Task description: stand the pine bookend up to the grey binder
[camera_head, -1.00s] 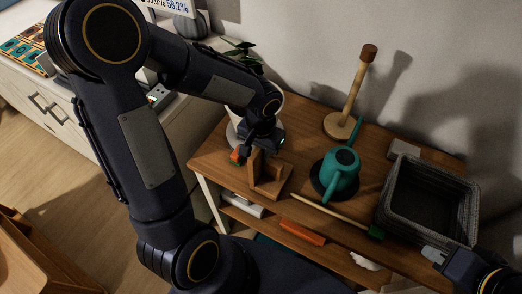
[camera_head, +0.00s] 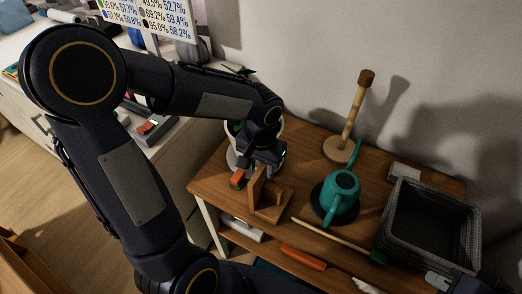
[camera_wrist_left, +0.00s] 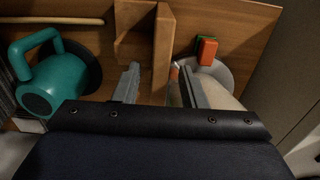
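The pine bookend (camera_head: 268,198), an L-shaped wooden piece with an upright panel and a low foot, stands near the left end of the wooden table. My left gripper (camera_head: 262,162) is at the top of the bookend. In the left wrist view the left gripper (camera_wrist_left: 160,88) is open, one finger on each side of the bookend's upright panel (camera_wrist_left: 162,45), with gaps showing. My right gripper (camera_head: 438,281) is only partly in view at the lower right, and its opening cannot be made out. I cannot make out a grey binder in either view.
A teal watering can (camera_head: 341,195) stands right of the bookend. A small orange-red item (camera_head: 238,179) and a potted plant sit left. A green-tipped stick (camera_head: 335,240) lies along the front.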

